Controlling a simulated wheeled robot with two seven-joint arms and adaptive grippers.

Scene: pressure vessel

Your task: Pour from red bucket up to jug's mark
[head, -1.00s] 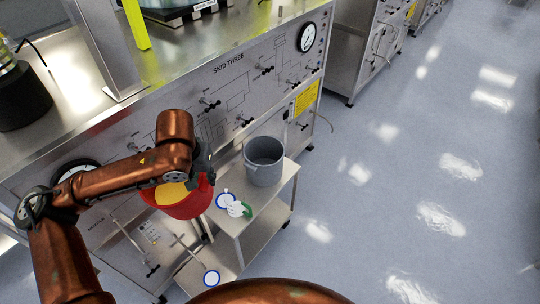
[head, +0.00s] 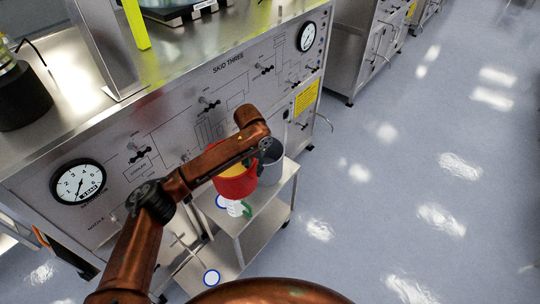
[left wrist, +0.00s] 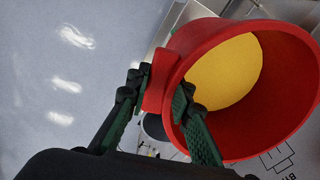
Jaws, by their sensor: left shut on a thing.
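The red bucket (head: 236,184) with yellow contents hangs in the air over the trolley, roughly upright in the head view. My left gripper (left wrist: 160,98) is shut on a red tab at the bucket's side; its fingers are mostly hidden by my arm in the head view. In the left wrist view the red bucket (left wrist: 262,125) fills the right side, with the yellow contents (left wrist: 225,72) inside. A small white jug with a green handle (head: 235,209) stands on the trolley top, partly hidden below the bucket. Its mark cannot be made out. My right gripper is out of view.
A grey bucket (head: 271,165) stands on the trolley (head: 262,215) just behind the red bucket. The skid panel (head: 140,125) with valves rises behind. Floor at right is clear.

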